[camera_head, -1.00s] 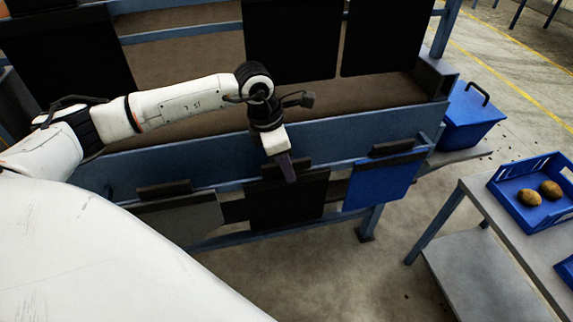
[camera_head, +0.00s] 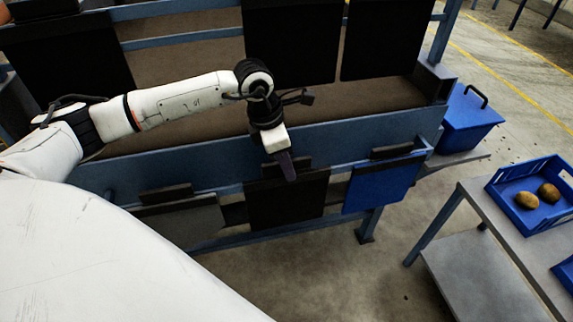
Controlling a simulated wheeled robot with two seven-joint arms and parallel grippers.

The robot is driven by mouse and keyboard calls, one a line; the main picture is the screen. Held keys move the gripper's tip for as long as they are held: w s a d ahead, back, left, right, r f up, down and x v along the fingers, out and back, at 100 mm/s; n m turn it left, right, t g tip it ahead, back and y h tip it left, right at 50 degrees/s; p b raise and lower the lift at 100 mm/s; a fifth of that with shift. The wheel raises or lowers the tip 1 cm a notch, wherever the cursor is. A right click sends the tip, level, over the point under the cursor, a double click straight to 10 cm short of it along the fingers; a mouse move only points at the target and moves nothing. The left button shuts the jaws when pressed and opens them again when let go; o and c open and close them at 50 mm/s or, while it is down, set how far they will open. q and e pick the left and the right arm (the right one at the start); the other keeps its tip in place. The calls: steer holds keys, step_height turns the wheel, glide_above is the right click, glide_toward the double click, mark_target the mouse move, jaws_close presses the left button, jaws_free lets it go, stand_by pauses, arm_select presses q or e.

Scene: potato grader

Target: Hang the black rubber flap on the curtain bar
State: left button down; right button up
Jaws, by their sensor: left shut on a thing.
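The black rubber flap (camera_head: 287,206) is in the middle of the lower row, with a dark strip along its top edge. My left gripper (camera_head: 287,168) is shut on this top strip, pointing down. The flap hangs flat below the fingers, in front of the blue frame. I cannot tell whether it still touches its rack. A blue bar (camera_head: 150,6) at the top left of the machine seems to be the curtain bar. It has a gap between hanging black flaps. My right gripper is not in view.
A grey flap (camera_head: 180,222) and a blue flap (camera_head: 382,185) are left and right of the held flap. Black flaps (camera_head: 292,45) hang above. A lidded blue bin (camera_head: 468,122) and a table (camera_head: 470,215) with a blue crate (camera_head: 510,215) holding potatoes stand at right.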

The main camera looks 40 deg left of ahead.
arm_select(q)
steer(key=shift+w+r+p, duration=0.15)
steer(key=shift+r+p, duration=0.5)
steer(key=shift+r, duration=0.75)
steer(key=s+d, duration=0.6)
steer(key=d, duration=0.1)
steer(key=shift+s+d+f, duration=0.2)
steer(key=shift+s+d, duration=0.15)
